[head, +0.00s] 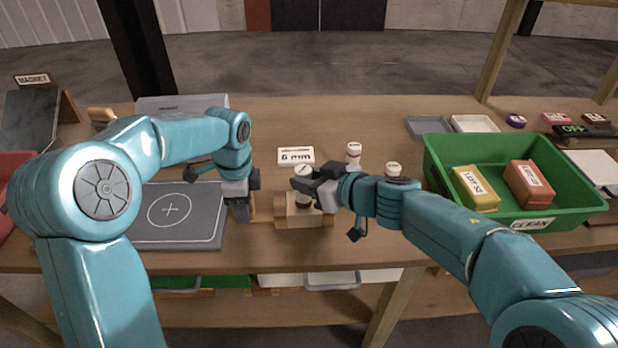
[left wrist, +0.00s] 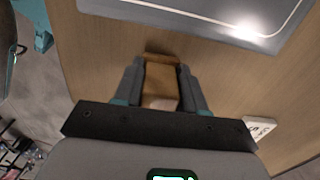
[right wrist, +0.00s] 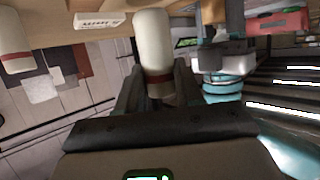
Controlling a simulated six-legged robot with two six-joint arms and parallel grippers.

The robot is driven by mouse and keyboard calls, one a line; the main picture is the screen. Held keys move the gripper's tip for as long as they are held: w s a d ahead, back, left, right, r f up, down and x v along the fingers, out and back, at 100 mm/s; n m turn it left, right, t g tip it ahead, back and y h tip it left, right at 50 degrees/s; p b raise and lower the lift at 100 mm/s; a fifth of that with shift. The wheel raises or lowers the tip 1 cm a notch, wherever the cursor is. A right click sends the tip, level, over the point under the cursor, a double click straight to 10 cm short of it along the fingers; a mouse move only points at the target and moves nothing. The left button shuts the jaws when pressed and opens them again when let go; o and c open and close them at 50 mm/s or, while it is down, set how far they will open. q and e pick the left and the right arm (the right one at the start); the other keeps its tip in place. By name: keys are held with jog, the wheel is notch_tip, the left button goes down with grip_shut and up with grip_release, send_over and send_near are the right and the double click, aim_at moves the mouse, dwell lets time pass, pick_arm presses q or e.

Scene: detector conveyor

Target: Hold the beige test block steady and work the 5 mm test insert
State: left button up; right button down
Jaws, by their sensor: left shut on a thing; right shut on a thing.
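The beige test block (head: 292,218) lies on the bench in the middle of the head view. My right gripper (head: 306,188) is above it, shut on a white test insert (head: 303,171) with a dark band. My left gripper (head: 240,208) is at the block's left, shut on a tan piece (left wrist: 161,75). I cannot tell whether this piece belongs to the block.
A card with a millimetre label (head: 296,155) stands behind the block. Two more white inserts, one at the back (head: 354,154) and one at the right (head: 393,169), stand nearby. A grey mat (head: 150,232) lies left. A green bin (head: 510,210) with a yellow and an orange block stands right.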

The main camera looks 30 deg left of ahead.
jog(key=shift+f, duration=2.6)
jog(key=c, duration=0.7)
grip_release()
jog(key=shift+o, duration=0.2)
jog(key=v, duration=1.2)
jog(key=shift+r, duration=0.1)
pick_arm(q)
jog(key=o, duration=1.3)
